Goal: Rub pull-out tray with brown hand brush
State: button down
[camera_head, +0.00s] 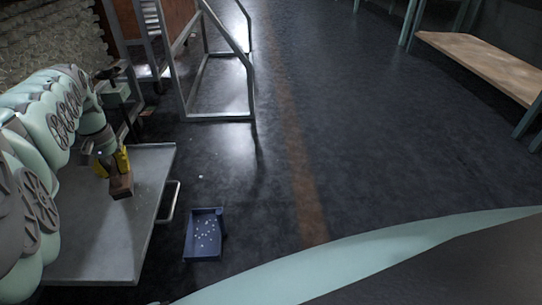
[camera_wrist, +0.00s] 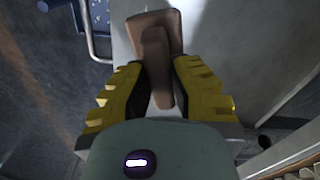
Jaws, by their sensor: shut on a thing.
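My gripper (camera_head: 113,163) has yellow fingers and is over the far right part of the grey metal pull-out tray (camera_head: 105,250). It is shut on the brown hand brush (camera_head: 121,187), which sticks out towards the tray's right side. In the wrist view, the brush (camera_wrist: 168,22) lies between the yellow fingers of my gripper (camera_wrist: 158,68), its wide end beyond the fingertips. The pale tray (camera_wrist: 240,70) is below it in that view. I cannot tell whether the brush touches the tray. My arm hides the tray's left part.
A metal handle (camera_head: 170,202) sticks out from the tray's right edge. A blue bin with small white bits (camera_head: 204,236) lies on the dark floor to its right. A metal frame (camera_head: 218,90) stands behind. A wooden-topped bench (camera_head: 485,62) is at far right. The middle floor is clear.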

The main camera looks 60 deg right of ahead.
jog(key=shift+r, duration=0.4)
notch_tip(320, 180, up, 3)
jog(key=p, duration=0.3)
jog(key=shift+f, duration=0.1)
